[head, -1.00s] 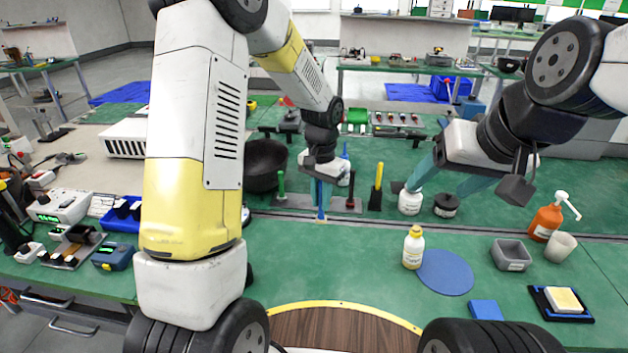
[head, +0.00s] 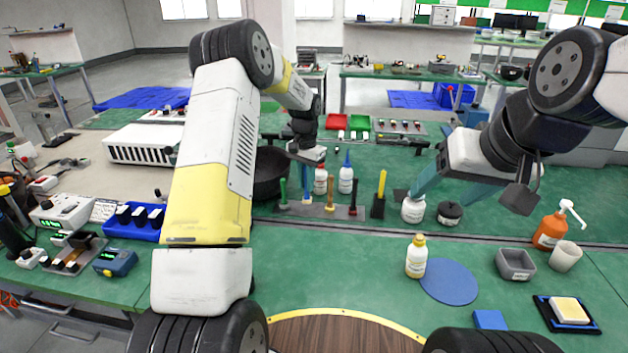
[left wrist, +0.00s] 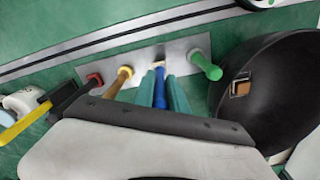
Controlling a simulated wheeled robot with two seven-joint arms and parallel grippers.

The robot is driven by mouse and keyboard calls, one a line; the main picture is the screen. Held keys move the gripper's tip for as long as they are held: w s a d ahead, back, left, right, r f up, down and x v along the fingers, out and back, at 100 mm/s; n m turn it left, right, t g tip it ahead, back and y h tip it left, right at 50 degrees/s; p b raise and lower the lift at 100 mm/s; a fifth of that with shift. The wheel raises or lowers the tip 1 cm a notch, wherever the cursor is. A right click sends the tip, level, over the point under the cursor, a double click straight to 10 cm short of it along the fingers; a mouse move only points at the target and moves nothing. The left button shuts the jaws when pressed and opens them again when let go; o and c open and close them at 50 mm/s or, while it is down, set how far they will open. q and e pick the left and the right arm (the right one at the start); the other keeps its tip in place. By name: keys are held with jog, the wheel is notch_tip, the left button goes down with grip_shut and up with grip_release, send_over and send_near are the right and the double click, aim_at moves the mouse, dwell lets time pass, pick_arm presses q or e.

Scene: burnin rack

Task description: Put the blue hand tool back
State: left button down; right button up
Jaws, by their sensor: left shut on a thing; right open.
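The blue hand tool (head: 307,189) is upright between the fingers of my left gripper (head: 307,172), which is shut on its handle. In the left wrist view the blue handle (left wrist: 160,93) shows between the teal fingers, its far end close to the grey rack plate (left wrist: 138,60). The rack (head: 318,211) also holds a green-handled tool (head: 283,193), a wooden-handled tool (head: 330,193) and a red-and-black tool (head: 353,192). The blue tool is between the green and wooden ones; I cannot tell whether it is seated. My right gripper (head: 452,190) is open, near a white jar (head: 413,209).
A black bowl (head: 268,176) is close left of the rack. Two bottles, one red-labelled (head: 321,180) and one blue-tipped (head: 346,178), stand behind it. A yellow-handled tool (head: 380,190) stands right. The green mat in front of the rack (head: 320,260) is clear.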

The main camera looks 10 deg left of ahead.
pick_arm(q)
jog(key=shift+f, duration=1.3)
jog(key=shift+f, duration=0.15)
jog(key=c, duration=1.3)
grip_release()
jog(key=shift+c, duration=0.2)
